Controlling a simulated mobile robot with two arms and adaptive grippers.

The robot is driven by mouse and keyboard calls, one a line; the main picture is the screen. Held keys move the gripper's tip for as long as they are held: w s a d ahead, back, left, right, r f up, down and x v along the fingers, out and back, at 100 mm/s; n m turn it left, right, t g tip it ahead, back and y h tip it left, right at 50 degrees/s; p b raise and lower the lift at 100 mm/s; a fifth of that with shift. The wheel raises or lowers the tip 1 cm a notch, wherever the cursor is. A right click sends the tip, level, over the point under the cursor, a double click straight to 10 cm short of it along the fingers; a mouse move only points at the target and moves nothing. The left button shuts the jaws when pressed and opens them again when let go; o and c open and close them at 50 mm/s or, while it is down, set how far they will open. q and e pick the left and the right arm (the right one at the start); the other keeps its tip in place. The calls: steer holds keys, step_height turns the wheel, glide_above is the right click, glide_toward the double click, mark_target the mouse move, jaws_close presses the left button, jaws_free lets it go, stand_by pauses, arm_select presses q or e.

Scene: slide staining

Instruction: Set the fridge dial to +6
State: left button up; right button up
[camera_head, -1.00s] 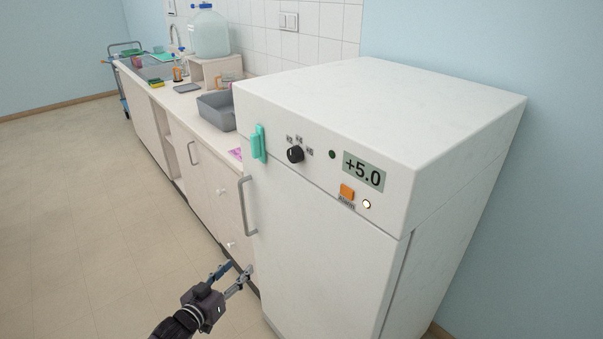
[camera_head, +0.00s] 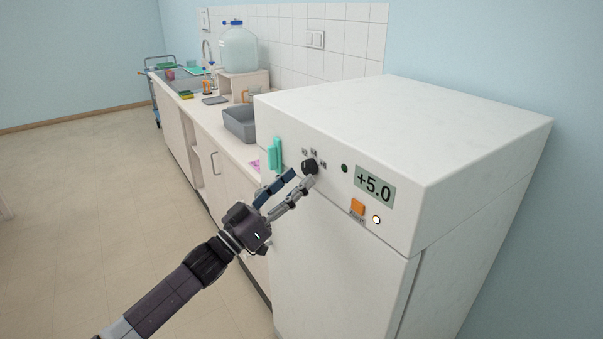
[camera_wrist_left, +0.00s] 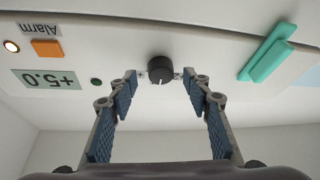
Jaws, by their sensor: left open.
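The white fridge (camera_head: 330,255) has a round black dial (camera_head: 310,167) on its upper front panel, with small setting labels just above it. The display (camera_head: 374,188) reads +5.0. My left gripper (camera_head: 300,180) is open right in front of the dial and partly covers the area below it. In the left wrist view the dial (camera_wrist_left: 160,70) appears between and just beyond the two fingertips (camera_wrist_left: 160,84), with clear gaps on both sides. A white pointer mark shows on the dial. My right gripper is not in view.
A teal clip-like piece (camera_head: 274,155) is on the panel left of the dial. An orange alarm button (camera_head: 358,206) and a lit lamp (camera_head: 376,219) sit to the right. The counter with a grey tub (camera_head: 238,124) stands left of the fridge. Floor at left is clear.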

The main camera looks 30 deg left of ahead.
arm_select(q)
steer(key=shift+x, duration=1.05)
steer(key=shift+w, duration=0.15)
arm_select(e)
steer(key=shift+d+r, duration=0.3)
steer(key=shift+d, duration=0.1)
arm_select(q)
steer(key=c, duration=1.2)
steer(key=shift+o, duration=0.2)
